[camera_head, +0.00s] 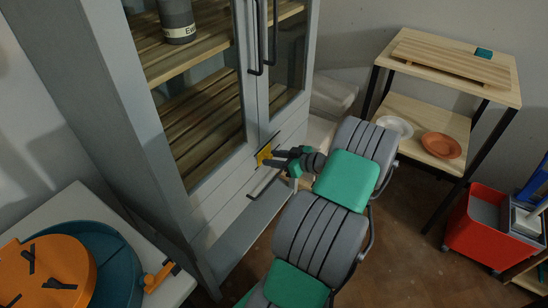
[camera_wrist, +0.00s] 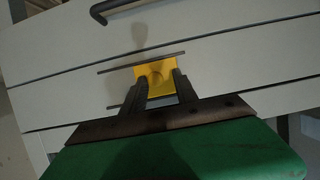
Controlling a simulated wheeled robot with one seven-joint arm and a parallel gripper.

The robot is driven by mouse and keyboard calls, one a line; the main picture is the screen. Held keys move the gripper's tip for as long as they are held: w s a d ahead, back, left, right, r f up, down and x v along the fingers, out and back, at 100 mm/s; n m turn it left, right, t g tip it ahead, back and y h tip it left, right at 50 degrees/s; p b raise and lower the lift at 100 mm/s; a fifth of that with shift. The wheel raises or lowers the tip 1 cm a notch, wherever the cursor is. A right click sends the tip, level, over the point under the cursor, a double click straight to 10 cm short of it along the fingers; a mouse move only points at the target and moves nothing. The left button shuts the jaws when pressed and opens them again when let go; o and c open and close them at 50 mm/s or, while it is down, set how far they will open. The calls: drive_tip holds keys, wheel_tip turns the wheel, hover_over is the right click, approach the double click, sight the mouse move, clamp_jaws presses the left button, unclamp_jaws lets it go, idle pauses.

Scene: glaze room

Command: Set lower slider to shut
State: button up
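A yellow slider (camera_head: 264,155) sits on the pale grey front of the cabinet (camera_head: 221,190), below the glass doors. It also shows in the wrist view as a yellow plate (camera_wrist: 155,70) with a rounded part in its middle, between two thin dark rails. Only one slider is in view. My gripper (camera_head: 277,157) is right at the slider, reaching in from the right. In the wrist view my gripper (camera_wrist: 160,80) has its two dark fingers apart, one at each side of the yellow plate. The fingers cover its lower corners; whether they touch it is unclear.
A wooden side table (camera_head: 445,75) stands at the right, near a red bin (camera_head: 478,232). An orange disc (camera_head: 48,272) is at lower left.

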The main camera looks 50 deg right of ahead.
drive_tip(key=shift+o, duration=0.5)
drive_tip(key=shift+d, duration=0.1)
drive_tip(key=shift+s+r, duration=0.1)
drive_tip(key=v, duration=0.7)
drive_tip(key=shift+s, duration=0.25)
drive_tip(key=shift+r, duration=0.1)
